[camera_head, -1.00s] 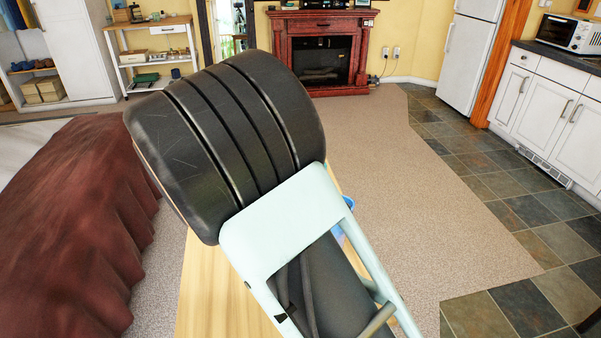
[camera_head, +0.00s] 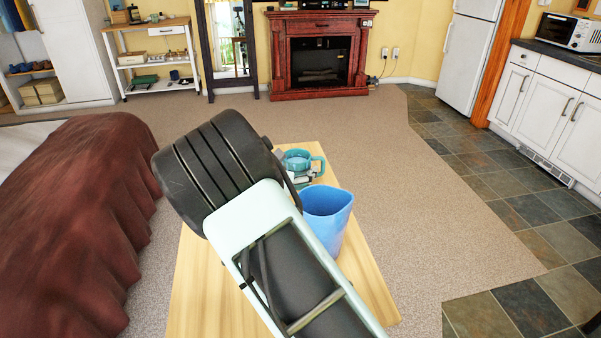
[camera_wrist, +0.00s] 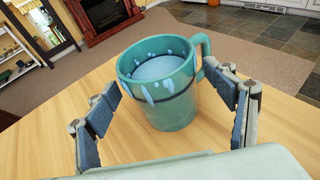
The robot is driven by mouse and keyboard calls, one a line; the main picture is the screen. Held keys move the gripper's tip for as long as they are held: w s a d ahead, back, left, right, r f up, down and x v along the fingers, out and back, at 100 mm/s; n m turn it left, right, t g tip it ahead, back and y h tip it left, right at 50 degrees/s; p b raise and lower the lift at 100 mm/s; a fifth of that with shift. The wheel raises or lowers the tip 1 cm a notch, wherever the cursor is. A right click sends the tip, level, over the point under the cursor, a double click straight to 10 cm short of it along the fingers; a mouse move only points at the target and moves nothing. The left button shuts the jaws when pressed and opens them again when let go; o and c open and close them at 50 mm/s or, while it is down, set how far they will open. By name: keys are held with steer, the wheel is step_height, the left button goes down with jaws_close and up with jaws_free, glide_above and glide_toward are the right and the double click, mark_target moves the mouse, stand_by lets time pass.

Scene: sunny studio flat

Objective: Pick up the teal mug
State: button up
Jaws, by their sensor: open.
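The teal mug (camera_wrist: 160,103) stands upright on the wooden table (camera_wrist: 40,120) in the wrist view, with its handle at the upper right. It has pale blue drip marks near the rim and a light interior. My gripper (camera_wrist: 172,112) is open, with one finger on each side of the mug; I cannot tell whether the right finger touches it. In the head view the mug (camera_head: 300,163) shows near the table's far end, partly hidden by my arm. The gripper's fingers are mostly hidden there behind my arm.
A blue cup-like container (camera_head: 327,215) stands on the table, to the right of my arm in the head view. A bed with a dark red cover (camera_head: 75,220) is on the left. Open carpet (camera_head: 430,210) lies right of the table, and a fireplace (camera_head: 320,55) stands behind.

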steer(key=x, duration=0.3)
steer(key=shift+s, duration=0.1)
steer(key=c, duration=1.8)
steer(key=shift+r, duration=0.15)
steer(key=shift+c, duration=0.4)
